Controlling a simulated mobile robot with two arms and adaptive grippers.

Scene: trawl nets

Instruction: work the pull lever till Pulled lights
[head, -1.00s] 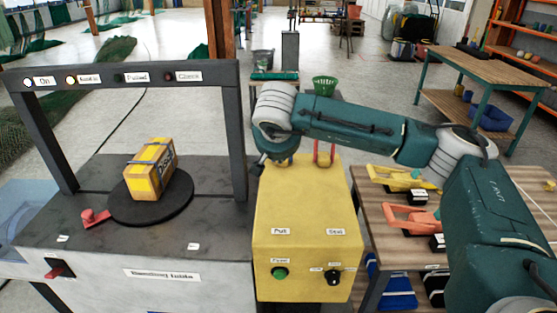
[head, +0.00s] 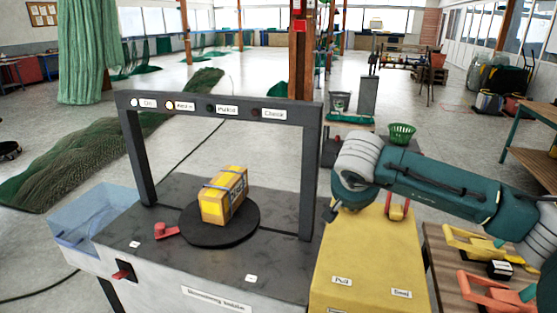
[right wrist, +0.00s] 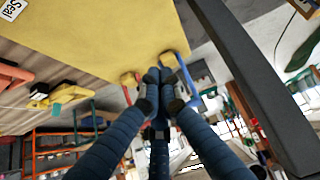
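The yellow box (head: 365,255) carries a Pull label (head: 342,281) and a Seal label (head: 401,293). A red lever (head: 397,208) stands at its back, behind the Seal label. In the right wrist view a blue lever (right wrist: 190,80) stands beside the red lever (right wrist: 127,92). In the head view my right arm hides the blue lever. My right gripper (right wrist: 160,88) has its fingertips together, between the two levers and close beside the blue one; contact is unclear. On the dark frame, the Pulled light (head: 210,108) is dark. My left gripper is out of view.
The On light (head: 135,102) and the light beside it (head: 169,105) are lit; Check (head: 255,112) is dark. A yellow-brown crate (head: 222,196) sits on a black turntable (head: 250,222).

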